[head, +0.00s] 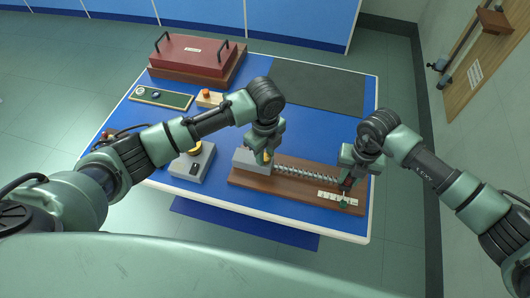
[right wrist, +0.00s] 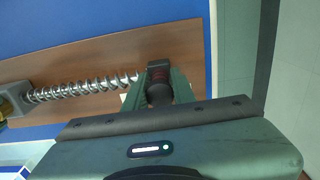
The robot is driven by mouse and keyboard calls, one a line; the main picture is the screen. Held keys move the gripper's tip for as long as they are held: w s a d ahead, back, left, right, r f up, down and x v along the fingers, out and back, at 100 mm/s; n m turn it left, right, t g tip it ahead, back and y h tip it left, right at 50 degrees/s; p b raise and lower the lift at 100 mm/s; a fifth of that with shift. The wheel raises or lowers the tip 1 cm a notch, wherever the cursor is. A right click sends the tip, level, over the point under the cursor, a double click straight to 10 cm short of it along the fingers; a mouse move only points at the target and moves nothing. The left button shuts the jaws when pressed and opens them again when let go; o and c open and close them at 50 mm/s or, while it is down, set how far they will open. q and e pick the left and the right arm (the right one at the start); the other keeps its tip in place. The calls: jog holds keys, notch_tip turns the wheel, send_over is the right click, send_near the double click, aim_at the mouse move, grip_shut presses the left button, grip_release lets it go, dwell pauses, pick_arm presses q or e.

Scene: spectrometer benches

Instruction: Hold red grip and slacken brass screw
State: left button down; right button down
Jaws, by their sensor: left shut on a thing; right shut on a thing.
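A wooden board (head: 300,187) on the blue table carries a grey block (head: 243,160), a coiled spring (head: 305,173) and a pale scale strip. The brass screw (head: 268,157) is at the grey block, mostly hidden by my left gripper (head: 263,155), which is shut on it from above. My right gripper (head: 347,184) is shut at the spring's right end. In the right wrist view its fingers close on the red grip (right wrist: 158,75), which looks dark with a reddish band. The spring (right wrist: 80,88) runs left from there to the grey block.
A grey box with a yellow knob (head: 191,165) stands left of the board. Behind are a small box with an orange button (head: 208,98), a green tray (head: 160,97), a dark red case (head: 195,58) with black handles and a bare dark mat (head: 318,90).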

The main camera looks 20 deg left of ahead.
pick_arm(q)
jog(key=n, duration=0.4)
jog(key=shift+n, duration=0.3)
jog(key=n, duration=0.4)
jog(key=shift+n, duration=0.3)
jog(key=shift+r, duration=0.1)
jog(key=c, duration=1.1)
grip_release()
notch_tip(320, 180, up, 12)
jog(key=shift+a, duration=0.1)
